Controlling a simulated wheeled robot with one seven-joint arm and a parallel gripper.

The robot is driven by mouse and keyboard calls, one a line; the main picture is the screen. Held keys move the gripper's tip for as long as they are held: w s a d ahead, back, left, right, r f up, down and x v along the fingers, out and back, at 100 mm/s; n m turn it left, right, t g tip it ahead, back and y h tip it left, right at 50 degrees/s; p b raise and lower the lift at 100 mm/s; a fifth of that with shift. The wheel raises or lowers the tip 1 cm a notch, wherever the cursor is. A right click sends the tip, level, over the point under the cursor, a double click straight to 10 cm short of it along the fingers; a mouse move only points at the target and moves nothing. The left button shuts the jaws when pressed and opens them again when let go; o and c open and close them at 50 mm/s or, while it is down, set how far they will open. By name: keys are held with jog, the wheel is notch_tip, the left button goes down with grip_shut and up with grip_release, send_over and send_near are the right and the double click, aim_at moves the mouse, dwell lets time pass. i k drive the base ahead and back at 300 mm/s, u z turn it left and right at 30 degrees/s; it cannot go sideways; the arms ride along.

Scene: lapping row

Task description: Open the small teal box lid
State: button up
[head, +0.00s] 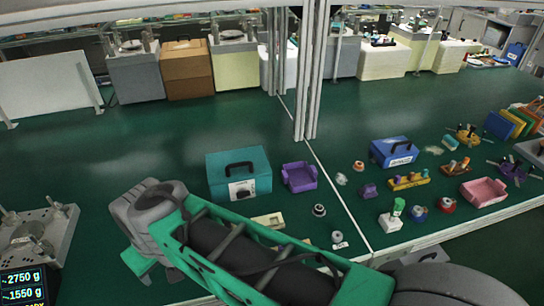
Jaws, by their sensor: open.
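The small teal box (260,185) stands on the dark green bench top, left of the middle in the head view. Its lid (222,160) looks shut and carries a black handle (240,168). A white label with a dark mark sits on its front face. My grey and green arm reaches across the lower part of the view, in front of the box and to its lower left. The arm does not visibly touch the box.
A purple open bin (299,177) stands just right of the box. A blue case (393,152), a pink bin (484,191) and several small parts lie further right. Metal posts (307,70) rise behind. The bench behind and left of the box is clear.

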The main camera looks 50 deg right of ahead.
aim_at(229, 165)
jog(key=z, duration=2)
jog(key=k, duration=1)
jog(key=u, duration=1.25)
jog(key=i, duration=1)
